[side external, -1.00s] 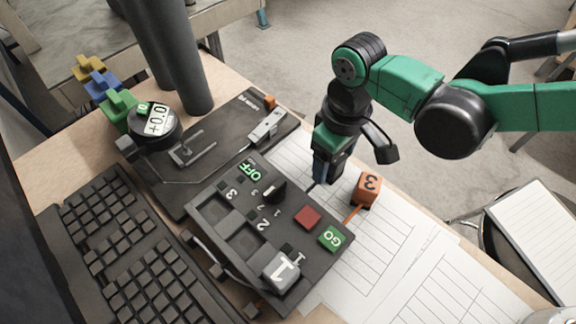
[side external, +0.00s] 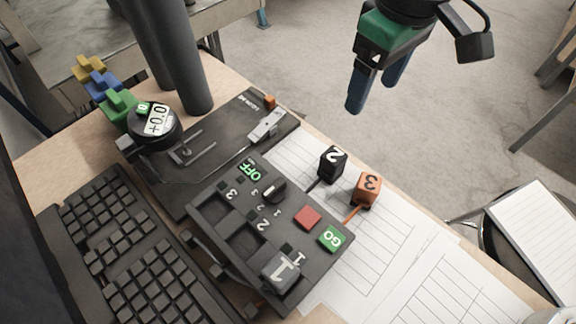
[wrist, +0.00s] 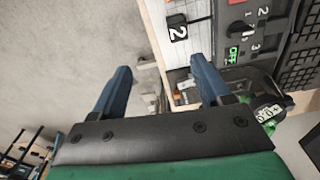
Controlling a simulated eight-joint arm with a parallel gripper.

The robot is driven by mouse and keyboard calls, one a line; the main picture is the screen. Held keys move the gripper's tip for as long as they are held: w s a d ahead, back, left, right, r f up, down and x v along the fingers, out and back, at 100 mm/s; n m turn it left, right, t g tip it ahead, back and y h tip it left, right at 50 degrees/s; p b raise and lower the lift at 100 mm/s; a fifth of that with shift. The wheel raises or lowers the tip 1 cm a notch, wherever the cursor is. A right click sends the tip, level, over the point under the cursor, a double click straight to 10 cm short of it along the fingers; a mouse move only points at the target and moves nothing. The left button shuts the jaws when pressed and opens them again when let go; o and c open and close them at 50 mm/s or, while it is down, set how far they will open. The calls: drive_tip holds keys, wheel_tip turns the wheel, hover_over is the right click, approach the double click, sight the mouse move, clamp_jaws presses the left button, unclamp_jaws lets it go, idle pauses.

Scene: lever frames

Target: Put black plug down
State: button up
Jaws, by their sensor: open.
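The black plug (side external: 332,162), marked 2, rests on the lined paper beside the black panel, with its cord running toward the panel. It also shows in the wrist view (wrist: 177,29), beyond the fingers. My gripper (side external: 370,100) is raised above and behind the plug, clear of the table, with its two blue fingers apart and nothing between them. In the wrist view my gripper (wrist: 162,80) also shows its fingers spread and empty.
An orange plug (side external: 367,188), marked 3, sits right next to the black plug on the paper. The panel (side external: 213,217) holds a grey plug (side external: 281,270) marked 1, a dial (side external: 273,191), a red button (side external: 307,217) and a green GO button (side external: 332,238). A keyboard (side external: 110,240) lies left.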

drive_tip(key=s+d+f+m+t, duration=0.1)
drive_tip(key=s+d+m+t, duration=0.1)
drive_tip(key=d, duration=1)
drive_tip(key=s+d+m+t, duration=0.1)
drive_tip(key=d+m+t, duration=0.3)
drive_tip(key=d, duration=0.8)
drive_tip(key=shift+s+f+m+t, duration=0.35)
drive_tip(key=shift+m+t, duration=0.05)
drive_tip(key=shift+m, duration=0.7)
drive_tip(key=shift+d, duration=0.1)
drive_tip(key=o, duration=0.4)
drive_tip(key=shift+c, duration=0.2)
drive_tip(key=shift+o, duration=0.5)
drive_tip(key=s+a+r+m+g+y, duration=0.3)
drive_tip(key=a+r+m+g+y, duration=0.1)
drive_tip(key=m, duration=0.5)
drive_tip(key=shift+s+a+r, duration=0.35)
drive_tip(key=shift+a+r, duration=0.35)
drive_tip(key=shift+a, duration=0.55)
drive_tip(key=s+a+r+m+g+y, duration=0.4)
drive_tip(key=s+a+r+m+g, duration=0.1)
drive_tip(key=r+m, duration=0.25)
drive_tip(key=x, duration=0.9)
drive_tip(key=shift+s+a, duration=0.25)
drive_tip(key=shift+a, duration=0.3)
